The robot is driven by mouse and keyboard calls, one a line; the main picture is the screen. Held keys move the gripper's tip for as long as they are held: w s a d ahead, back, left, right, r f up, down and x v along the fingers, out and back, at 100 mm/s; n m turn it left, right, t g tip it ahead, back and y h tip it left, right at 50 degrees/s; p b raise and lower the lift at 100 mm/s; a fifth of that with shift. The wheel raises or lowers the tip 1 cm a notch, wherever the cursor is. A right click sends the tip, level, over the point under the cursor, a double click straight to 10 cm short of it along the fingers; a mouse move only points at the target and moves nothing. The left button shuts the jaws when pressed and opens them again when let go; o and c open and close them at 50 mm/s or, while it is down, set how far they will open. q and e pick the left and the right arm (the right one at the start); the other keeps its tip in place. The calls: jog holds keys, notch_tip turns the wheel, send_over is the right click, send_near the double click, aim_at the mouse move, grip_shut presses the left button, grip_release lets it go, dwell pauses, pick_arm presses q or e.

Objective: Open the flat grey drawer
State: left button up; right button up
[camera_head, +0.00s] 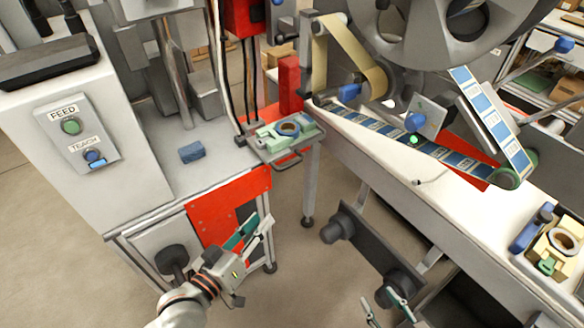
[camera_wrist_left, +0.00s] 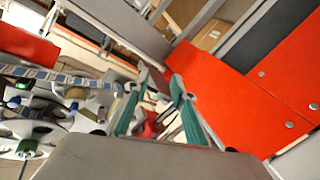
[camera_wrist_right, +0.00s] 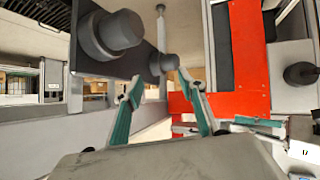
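A flat grey piece with a bar handle (camera_head: 288,162) is at the right corner of the cabinet top, under a pale green fixture with a blue ring (camera_head: 288,129). It looks like the grey drawer, but I cannot tell how far it is slid out. My left gripper (camera_head: 258,224) is open and empty, in front of the red cabinet panel, below the handle. Its teal-padded fingers stand apart in the left wrist view (camera_wrist_left: 156,90). My right gripper (camera_head: 383,303) is open and empty at the bottom of the head view; its spread fingers also show in the right wrist view (camera_wrist_right: 160,92).
The red cabinet front (camera_head: 212,218) is close to my left gripper. A dark bar with round knobs (camera_head: 370,250) hangs below the white conveyor bench (camera_head: 380,165), close to my right gripper. A blue block (camera_head: 192,152) lies on the cabinet top. Open floor lies between cabinet and bench.

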aim_at(291, 163)
pick_arm(q)
jog(key=w+d+r+n+h+b, duration=0.1)
jog(key=w+d+r+n, duration=0.1)
jog(key=w, duration=0.2)
jog(key=w+d+r+n+t+h+b, duration=0.1)
jog(key=w+d+r+b, duration=0.1)
jog(key=w, duration=0.3)
jog(key=w+d+r+n+t+b, duration=0.1)
jog(key=w+d+r+n+b, duration=0.1)
jog(key=w, duration=0.2)
jog(key=shift+w+d+n+h, duration=0.15)
jog(key=shift+d+n+h, duration=0.15)
jog(key=shift+h, duration=0.1)
jog(key=shift+w+d+r, duration=0.1)
jog(key=shift+w+d, duration=0.25)
jog(key=shift+w, duration=0.25)
grip_shut()
